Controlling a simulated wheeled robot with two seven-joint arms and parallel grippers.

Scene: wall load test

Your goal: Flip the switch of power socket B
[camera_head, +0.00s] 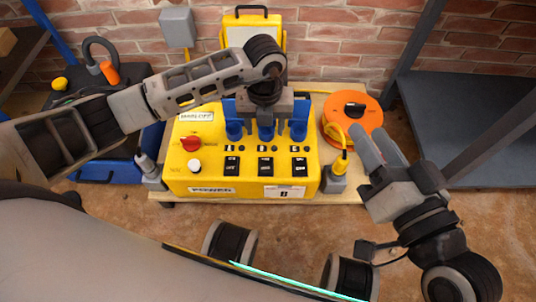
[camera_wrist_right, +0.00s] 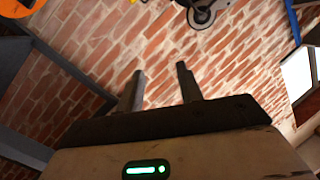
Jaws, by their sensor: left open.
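The yellow power box (camera_head: 180,180) stands on a low board in the middle of the head view. Three blue sockets (camera_head: 235,130) run along its top, with three black rocker switches in front: left (camera_head: 231,164), middle (camera_head: 265,165), right (camera_head: 299,166). A white label with a B (camera_head: 285,192) is on the front face, at the right. The switches' small letters are hard to read. My left gripper (camera_head: 266,112) is open above the sockets and partly hides them. My right gripper (camera_head: 368,148) is open and empty, right of the box; its parted fingers show in the right wrist view (camera_wrist_right: 161,88).
A red knob (camera_head: 191,144) and a white button (camera_head: 194,165) are on the box's left. A blue case (camera_head: 112,168) is at left. Brick wall (camera_head: 340,40) stands behind; the front floor is partly clear.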

